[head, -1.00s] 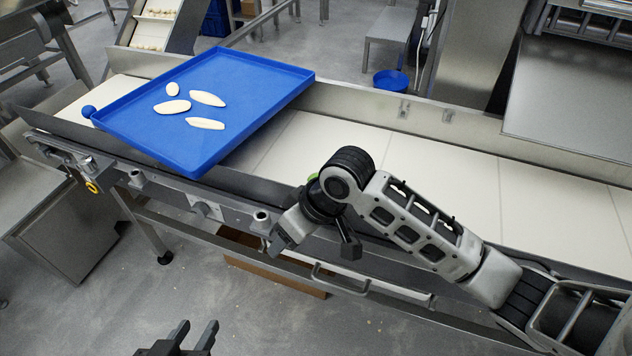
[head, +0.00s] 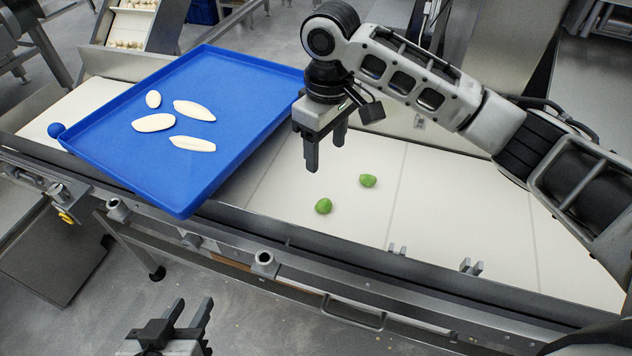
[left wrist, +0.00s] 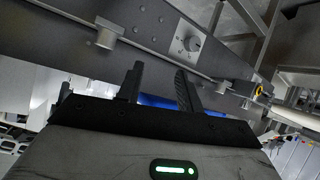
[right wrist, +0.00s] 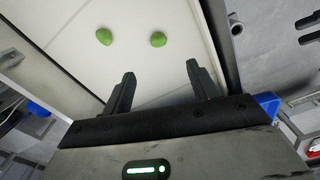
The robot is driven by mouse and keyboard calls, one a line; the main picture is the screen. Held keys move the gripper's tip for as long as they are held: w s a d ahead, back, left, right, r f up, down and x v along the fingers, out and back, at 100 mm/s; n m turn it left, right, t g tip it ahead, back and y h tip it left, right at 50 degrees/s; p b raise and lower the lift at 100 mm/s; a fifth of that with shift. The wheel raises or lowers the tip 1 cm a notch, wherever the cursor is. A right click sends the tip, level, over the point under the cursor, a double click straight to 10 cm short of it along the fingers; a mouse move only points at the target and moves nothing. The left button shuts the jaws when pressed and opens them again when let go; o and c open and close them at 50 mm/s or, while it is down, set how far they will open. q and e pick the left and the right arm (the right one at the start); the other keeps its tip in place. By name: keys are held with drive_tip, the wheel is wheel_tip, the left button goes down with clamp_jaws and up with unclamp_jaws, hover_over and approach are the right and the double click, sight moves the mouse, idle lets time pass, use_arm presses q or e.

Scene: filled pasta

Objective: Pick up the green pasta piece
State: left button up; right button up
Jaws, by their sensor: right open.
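Two green pasta pieces lie apart on the white conveyor belt. The nearer piece (head: 323,206) is below my right gripper in the head view, and the farther piece (head: 368,181) is a little to its right. In the right wrist view they show as a left piece (right wrist: 104,36) and a right piece (right wrist: 158,40), beyond the fingertips. My right gripper (head: 326,150) is open, empty and above the belt, pointing down. My left gripper (head: 191,318) is open and empty, low in front of the conveyor; its fingers also show in the left wrist view (left wrist: 160,82).
A blue tray (head: 215,165) lies across the left part of the conveyor. Several pale pasta pieces (head: 180,125) lie on it. The conveyor's metal front rail (head: 330,253) runs between the belt and my left gripper. The belt to the right is clear.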

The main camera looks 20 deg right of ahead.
drive_tip(key=b, duration=0.2)
hover_over(324, 202)
wheel_tip(324, 202, down, 10)
drive_tip(key=shift+d+r, duration=0.1)
drive_tip(key=shift+r, duration=0.05)
drive_tip(key=shift+f+b, duration=0.35)
drive_tip(key=shift+f, duration=2.55)
drive_tip(key=c, duration=1)
drive_tip(key=shift+c, duration=0.2)
